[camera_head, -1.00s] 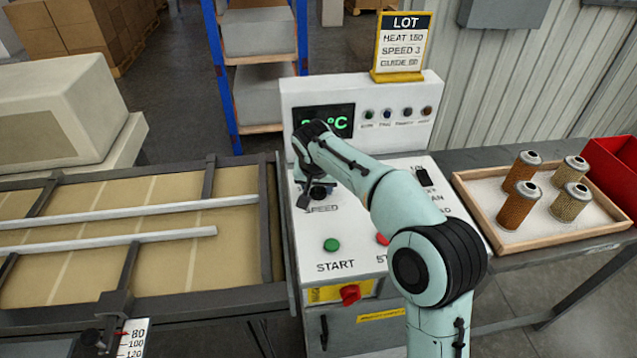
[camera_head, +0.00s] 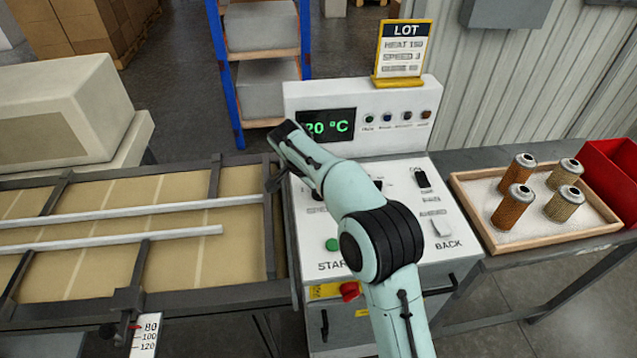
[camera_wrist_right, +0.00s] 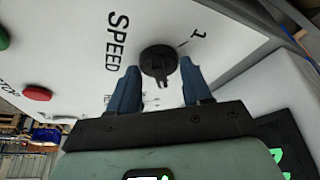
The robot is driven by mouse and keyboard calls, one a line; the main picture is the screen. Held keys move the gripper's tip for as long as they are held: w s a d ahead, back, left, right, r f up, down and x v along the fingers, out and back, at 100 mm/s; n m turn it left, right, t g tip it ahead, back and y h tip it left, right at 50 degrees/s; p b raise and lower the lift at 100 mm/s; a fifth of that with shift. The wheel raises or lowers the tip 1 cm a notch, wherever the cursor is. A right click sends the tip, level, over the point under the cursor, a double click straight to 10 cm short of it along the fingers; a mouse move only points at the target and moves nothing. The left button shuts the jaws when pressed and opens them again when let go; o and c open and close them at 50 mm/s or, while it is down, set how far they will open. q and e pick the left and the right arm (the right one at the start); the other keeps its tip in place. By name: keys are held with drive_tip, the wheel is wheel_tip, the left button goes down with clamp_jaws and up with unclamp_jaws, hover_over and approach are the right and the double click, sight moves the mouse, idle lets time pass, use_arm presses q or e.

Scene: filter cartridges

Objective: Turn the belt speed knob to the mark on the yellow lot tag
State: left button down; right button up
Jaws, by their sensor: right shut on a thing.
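The yellow lot tag (camera_head: 403,50) stands on top of the control panel; its SPEED line appears to read 3. In the right wrist view the black belt speed knob (camera_wrist_right: 158,63) sits beside the word SPEED. A numeral that looks like 1 and a tick show near the knob, but its pointer direction is unclear. My right gripper (camera_wrist_right: 160,80) has its two blue fingers on either side of the knob and is shut on it. In the head view my right arm reaches over the panel and hides much of the dial area. My left gripper is not in view.
The panel (camera_head: 440,205) has a display reading 20 °C, a green START button (camera_head: 332,244) and a red knob (camera_head: 350,291) on its front. A conveyor with rails (camera_head: 130,211) lies left. A wooden tray (camera_head: 537,238) with several filter cartridges and a red bin (camera_head: 612,170) stand right.

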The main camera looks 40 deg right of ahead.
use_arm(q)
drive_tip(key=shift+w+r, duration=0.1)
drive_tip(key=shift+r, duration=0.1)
use_arm(e)
drive_tip(key=shift+m, duration=0.3)
drive_tip(key=o, duration=1)
drive_tip(key=shift+r, duration=0.1)
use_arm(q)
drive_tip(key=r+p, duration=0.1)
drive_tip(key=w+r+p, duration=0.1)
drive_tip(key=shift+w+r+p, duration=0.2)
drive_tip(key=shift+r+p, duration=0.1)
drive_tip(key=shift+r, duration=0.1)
use_arm(e)
drive_tip(key=v, duration=1.3)
drive_tip(key=shift+w+r, duration=0.1)
drive_tip(key=shift+r, duration=0.05)
